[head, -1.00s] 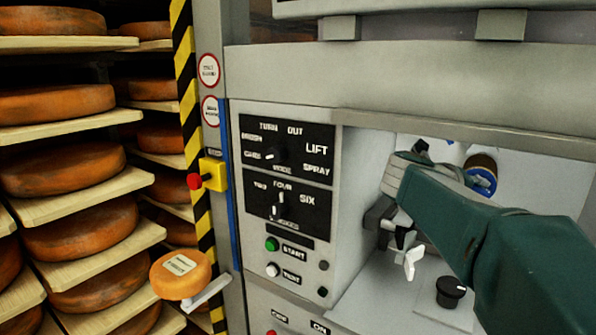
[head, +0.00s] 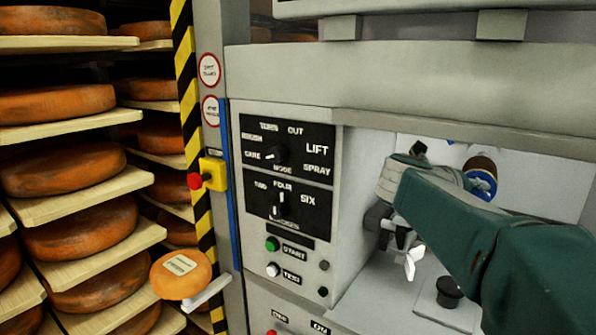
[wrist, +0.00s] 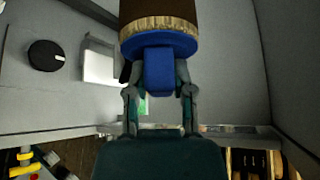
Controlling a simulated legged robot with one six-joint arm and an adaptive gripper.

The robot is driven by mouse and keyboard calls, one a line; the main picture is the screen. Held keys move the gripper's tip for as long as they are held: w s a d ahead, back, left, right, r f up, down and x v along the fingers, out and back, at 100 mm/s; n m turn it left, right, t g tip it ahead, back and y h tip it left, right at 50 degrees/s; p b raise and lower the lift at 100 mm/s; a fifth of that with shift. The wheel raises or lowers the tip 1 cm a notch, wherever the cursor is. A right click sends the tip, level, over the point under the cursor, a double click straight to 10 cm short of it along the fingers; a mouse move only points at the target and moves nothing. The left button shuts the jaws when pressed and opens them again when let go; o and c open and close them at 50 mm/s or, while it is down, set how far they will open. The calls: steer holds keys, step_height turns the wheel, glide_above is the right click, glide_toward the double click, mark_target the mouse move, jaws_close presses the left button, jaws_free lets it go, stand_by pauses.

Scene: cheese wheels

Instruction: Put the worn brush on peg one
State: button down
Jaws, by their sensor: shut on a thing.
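In the wrist view my gripper (wrist: 160,78) is shut on the blue block of a round brush (wrist: 158,27). The brush has a blue disc, a ring of tan bristles and a dark brown body. In the head view a brown and blue round thing (head: 483,171), which looks like this brush, shows behind my green arm inside the machine's open bay. I cannot tell how worn the brush is. No peg can be made out clearly, and peg one cannot be identified.
The control panel (head: 285,195) with dials stands left of the bay. A black knob (head: 449,292) rises from the bay floor, below my arm. A white lever (head: 412,263) is near my wrist. Shelves of cheese wheels (head: 62,168) fill the left.

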steer(key=shift+s+a, duration=0.25)
steer(key=shift+s, duration=0.2)
steer(key=shift+s+a, duration=0.2)
steer(key=shift+s, duration=0.05)
steer(key=shift+s+a, duration=0.65)
steer(key=shift+s, duration=0.3)
steer(key=shift+s+a, duration=0.6)
steer(key=shift+s, duration=0.3)
steer(key=shift+s+a, duration=0.4)
steer(key=shift+s, duration=0.2)
steer(key=shift+s+a, duration=0.4)
steer(key=shift+s, duration=0.2)
